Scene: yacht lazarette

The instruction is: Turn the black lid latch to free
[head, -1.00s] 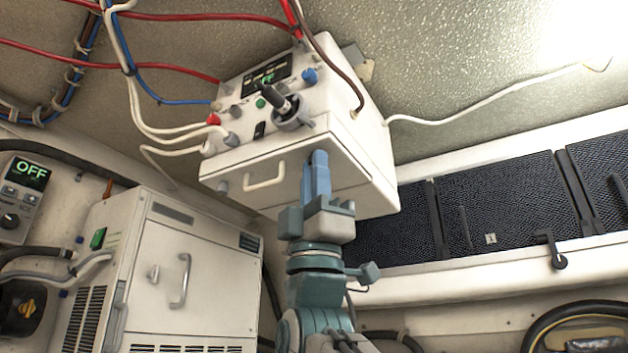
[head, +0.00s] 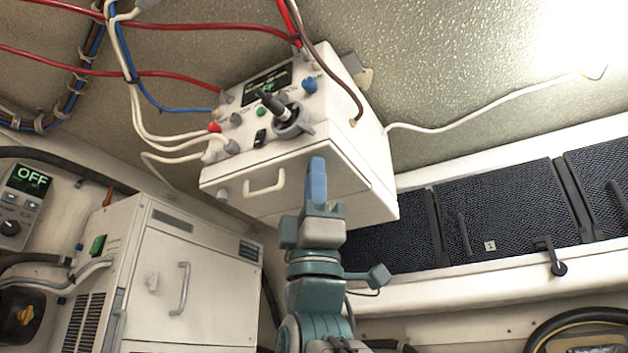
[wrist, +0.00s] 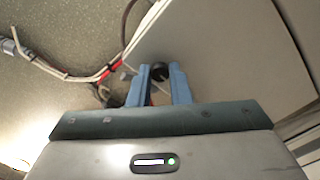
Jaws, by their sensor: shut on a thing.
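My gripper (head: 317,165) reaches up to the underside edge of the white box (head: 370,180) hung at the top. In the wrist view, its blue fingers (wrist: 159,78) are closed around a small round black part (wrist: 160,71), which appears to be the black lid latch. In the head view the fingers hide that part, so I cannot see which way the latch points.
The box front carries a pale handle (head: 265,182), a black lever (head: 276,107) and several knobs. Red, white and blue cables run at upper left. A white cabinet (head: 200,285) stands at lower left. Dark mesh panels (head: 500,215) line the right wall.

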